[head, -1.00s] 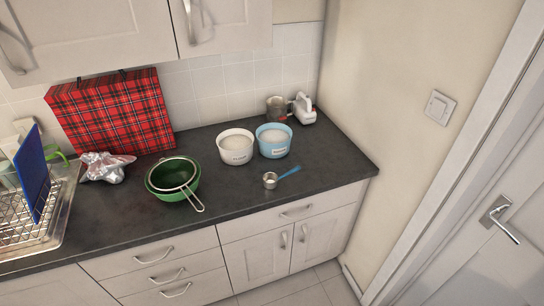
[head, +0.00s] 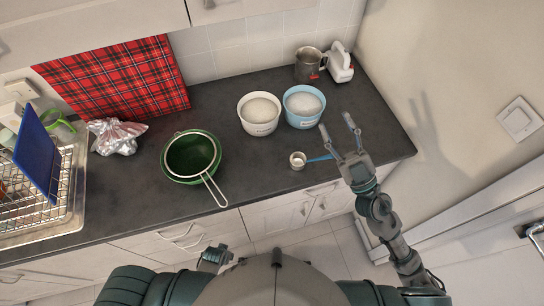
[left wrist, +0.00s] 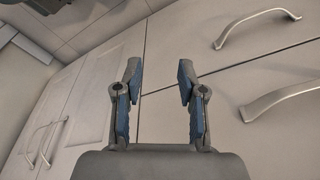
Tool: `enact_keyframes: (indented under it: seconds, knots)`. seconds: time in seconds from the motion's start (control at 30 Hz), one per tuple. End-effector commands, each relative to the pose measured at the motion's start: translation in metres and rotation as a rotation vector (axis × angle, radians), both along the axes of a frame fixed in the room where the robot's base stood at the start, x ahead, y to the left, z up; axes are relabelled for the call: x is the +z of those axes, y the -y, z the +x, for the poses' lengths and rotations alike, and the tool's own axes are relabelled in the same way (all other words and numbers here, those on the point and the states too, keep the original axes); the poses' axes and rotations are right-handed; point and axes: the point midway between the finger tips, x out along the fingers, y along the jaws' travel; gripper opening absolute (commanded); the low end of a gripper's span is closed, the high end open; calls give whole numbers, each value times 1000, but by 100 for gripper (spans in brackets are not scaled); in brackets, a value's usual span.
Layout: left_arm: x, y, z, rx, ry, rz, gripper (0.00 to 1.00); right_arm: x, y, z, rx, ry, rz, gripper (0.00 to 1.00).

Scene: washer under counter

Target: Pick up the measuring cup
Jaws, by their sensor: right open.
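The measuring cup (head: 297,161), a small metal cup with a blue handle, lies on the dark counter near its front edge in the head view. My right gripper (head: 336,122) is open and empty. It appears just right of the cup, over the handle's right end, with its fingers pointing toward the back; whether it touches the handle cannot be told. My left gripper (left wrist: 160,66) is open and empty in the left wrist view, facing the cabinet fronts below the counter. In the head view my left gripper is small and low, in front of the drawers.
A white bowl (head: 260,127) and a blue bowl (head: 303,122) of white contents stand behind the cup. A metal jug (head: 309,66) and a white appliance (head: 341,64) stand farther back. A strainer on a green bowl (head: 190,180) is left. The wall (head: 450,75) bounds the right.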

Motion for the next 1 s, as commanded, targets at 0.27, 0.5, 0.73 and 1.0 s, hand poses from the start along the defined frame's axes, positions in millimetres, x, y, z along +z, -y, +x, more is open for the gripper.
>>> enact_keyframes:
  seconds: [0.27, 0.5, 0.73, 1.0]
  knots:
    - [-118, -14, -87, -15, -70, 8, 40, -79, -79, -74, 535, 152, -1001, 46]
    - [-159, -28, -157, -23, -104, 13, 40, -148, 24, -19, 274, -287, -1639, 46]
    - [-165, -32, -179, -26, -113, 15, 40, -155, 72, 5, 89, -479, -1756, 46]
    - [-158, -32, -178, -26, -112, 14, 40, -204, 52, 34, 92, -484, -1758, 46]
